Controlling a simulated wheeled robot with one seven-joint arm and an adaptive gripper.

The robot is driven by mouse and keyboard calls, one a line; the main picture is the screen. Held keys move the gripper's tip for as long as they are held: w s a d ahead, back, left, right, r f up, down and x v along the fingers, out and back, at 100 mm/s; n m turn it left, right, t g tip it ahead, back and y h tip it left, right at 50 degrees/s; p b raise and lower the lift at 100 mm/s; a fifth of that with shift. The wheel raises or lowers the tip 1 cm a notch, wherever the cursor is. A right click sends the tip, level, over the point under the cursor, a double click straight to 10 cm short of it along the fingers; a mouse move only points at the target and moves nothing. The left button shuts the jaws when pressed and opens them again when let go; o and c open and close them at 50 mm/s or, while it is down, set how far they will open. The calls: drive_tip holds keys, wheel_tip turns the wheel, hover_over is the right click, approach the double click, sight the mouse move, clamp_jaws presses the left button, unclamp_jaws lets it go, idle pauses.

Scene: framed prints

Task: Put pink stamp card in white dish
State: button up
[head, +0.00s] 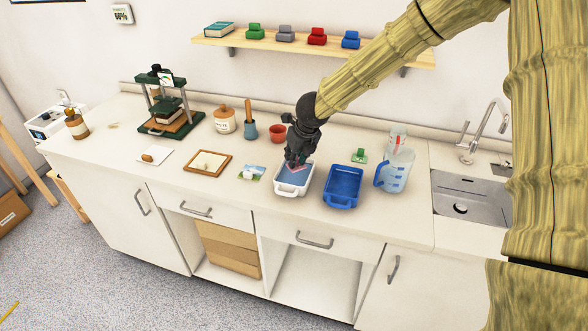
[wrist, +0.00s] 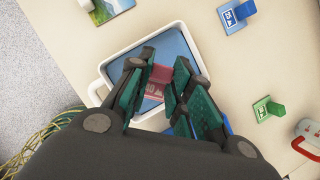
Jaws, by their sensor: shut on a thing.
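The white dish (head: 279,190) stands on the counter and has a blue inside; its rim (wrist: 103,70) also shows in the wrist view. My gripper (head: 293,163) points down over the dish. Its fingers (wrist: 158,88) are shut on the pink stamp card (wrist: 153,91), which has a pale print on its face. The card (head: 292,168) shows at the fingertips, within the outline of the dish. I cannot tell whether it touches the dish's inside. The fingers hide part of the card and dish.
A blue tray (head: 342,187) stands just right of the dish, with a measuring jug (head: 394,174) beyond it. A green stamp card (head: 360,156) and a blue stamp card (wrist: 238,16) lie nearby. A picture card (head: 250,173) lies left of the dish.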

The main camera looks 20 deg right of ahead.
sight(297, 165)
drive_tip(key=x, duration=0.4)
drive_tip(key=shift+s+d+f, duration=0.15)
drive_tip(key=shift+s+f, duration=0.3)
drive_tip(key=shift+f, duration=0.2)
drive_tip(key=shift+w+f, duration=0.2)
drive_tip(key=shift+f, duration=0.4)
drive_tip(key=shift+s+r, duration=0.1)
drive_tip(key=shift+s, duration=0.05)
drive_tip(key=o, duration=0.5)
drive_tip(key=shift+f, duration=0.2)
drive_tip(key=shift+r, duration=0.2)
